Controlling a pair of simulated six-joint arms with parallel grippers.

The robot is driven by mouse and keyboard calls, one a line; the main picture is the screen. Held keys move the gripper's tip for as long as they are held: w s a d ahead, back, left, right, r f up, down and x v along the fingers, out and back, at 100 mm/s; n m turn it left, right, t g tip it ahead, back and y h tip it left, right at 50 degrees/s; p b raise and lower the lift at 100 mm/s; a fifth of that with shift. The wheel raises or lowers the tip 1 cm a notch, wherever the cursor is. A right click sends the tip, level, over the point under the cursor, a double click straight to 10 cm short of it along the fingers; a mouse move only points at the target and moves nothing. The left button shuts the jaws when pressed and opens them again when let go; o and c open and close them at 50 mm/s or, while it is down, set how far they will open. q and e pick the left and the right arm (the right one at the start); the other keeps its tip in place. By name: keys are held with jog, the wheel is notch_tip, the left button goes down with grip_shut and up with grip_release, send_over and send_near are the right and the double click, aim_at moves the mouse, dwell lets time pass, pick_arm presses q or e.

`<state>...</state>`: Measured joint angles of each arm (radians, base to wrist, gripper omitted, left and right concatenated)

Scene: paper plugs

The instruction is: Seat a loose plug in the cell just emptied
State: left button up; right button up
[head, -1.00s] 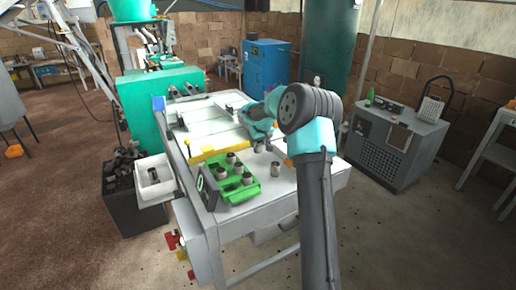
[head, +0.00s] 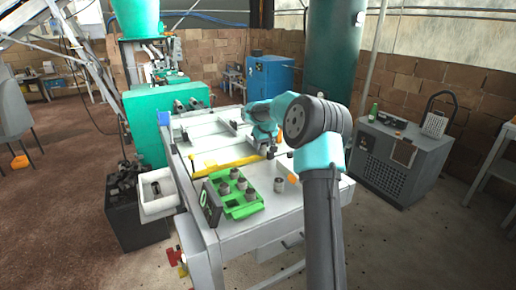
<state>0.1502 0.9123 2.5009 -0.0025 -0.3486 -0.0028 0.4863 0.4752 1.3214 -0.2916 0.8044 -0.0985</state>
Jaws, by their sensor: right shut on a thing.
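A green tray (head: 243,211) with several grey plugs (head: 242,184) standing in it sits at the front left of the white table. Which of its cells is empty is too small to tell. One loose grey plug (head: 280,184) stands upright on the tabletop to the right of the tray. My right gripper (head: 270,154) is beyond the tray and the loose plug, over the table near the yellow bar. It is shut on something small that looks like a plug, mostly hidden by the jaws. My left gripper is out of view.
A dark panel with a green digit (head: 211,204) stands at the tray's left edge. A white bin (head: 159,207) with a plug in it hangs left of the table. A yellow bar (head: 212,167) lies behind the tray. The tabletop right of the tray is mostly clear.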

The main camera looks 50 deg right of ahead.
jog(key=w+a+n+y, duration=0.1)
jog(key=a+n, duration=0.3)
jog(key=a, duration=0.6)
jog(key=w+a+r+n+y, duration=0.1)
jog(key=w+a+n, duration=0.3)
jog(key=a, duration=0.6)
jog(key=shift+w+n+y, duration=0.35)
jog(key=shift+n+y, duration=0.15)
jog(key=shift+y, duration=0.2)
send_over(217, 177)
jog(key=s+a, duration=0.2)
jog(key=s, duration=0.1)
jog(key=shift+w+d+f, duration=0.1)
jog(key=shift+d+f, duration=0.05)
jog(key=shift+f, duration=1.1)
jog(key=shift+w+d+f, duration=0.1)
jog(key=shift+f, duration=1.15)
jog(key=shift+f, duration=2.45)
jog(key=shift+f, duration=0.35)
